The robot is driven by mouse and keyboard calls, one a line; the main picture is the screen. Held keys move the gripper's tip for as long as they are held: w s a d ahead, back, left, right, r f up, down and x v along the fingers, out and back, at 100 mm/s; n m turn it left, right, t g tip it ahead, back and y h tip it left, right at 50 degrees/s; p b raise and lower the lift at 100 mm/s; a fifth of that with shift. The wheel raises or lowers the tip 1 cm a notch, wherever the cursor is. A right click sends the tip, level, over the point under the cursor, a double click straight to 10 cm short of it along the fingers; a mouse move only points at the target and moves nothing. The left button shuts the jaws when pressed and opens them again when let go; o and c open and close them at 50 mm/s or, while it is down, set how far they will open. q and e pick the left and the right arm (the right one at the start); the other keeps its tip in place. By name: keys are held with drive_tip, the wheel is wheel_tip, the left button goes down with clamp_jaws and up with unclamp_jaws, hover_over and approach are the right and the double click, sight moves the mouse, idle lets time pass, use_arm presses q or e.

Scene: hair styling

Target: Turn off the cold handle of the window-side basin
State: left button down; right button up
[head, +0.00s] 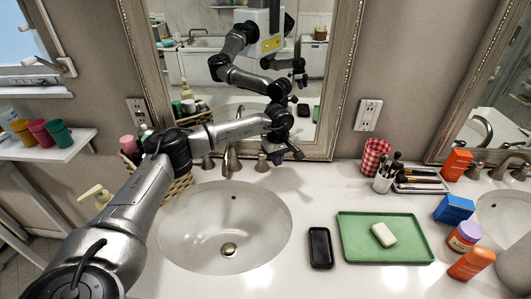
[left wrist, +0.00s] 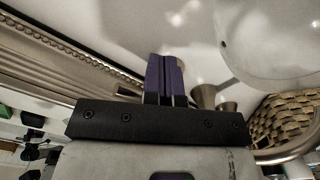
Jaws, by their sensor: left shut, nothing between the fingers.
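The window-side basin (head: 190,232) is the white oval sink at the left of the counter. Its metal spout (head: 232,158) stands behind it, with a left handle (head: 207,162) and a right handle (head: 262,163). No hot or cold marking is readable. My left gripper (head: 288,154) is just right of the right handle, with its dark purple fingers shut and empty; contact cannot be told. In the left wrist view the shut fingers (left wrist: 165,80) are beside a flared metal fitting (left wrist: 204,96). No water stream is clearly visible. My right gripper is not in view.
The mirror frame (head: 341,90) rises close behind my gripper. A wicker basket (head: 178,188) with bottles is left of the taps, partly behind my arm. A green tray (head: 384,253) with soap, a black dish (head: 320,247) and a red checked cup (head: 376,157) stand to the right.

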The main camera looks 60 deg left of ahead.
use_arm(q)
wheel_tip(320, 180, up, 6)
drive_tip(key=p, duration=0.4)
drive_tip(key=shift+r, duration=0.15)
idle(0.4)
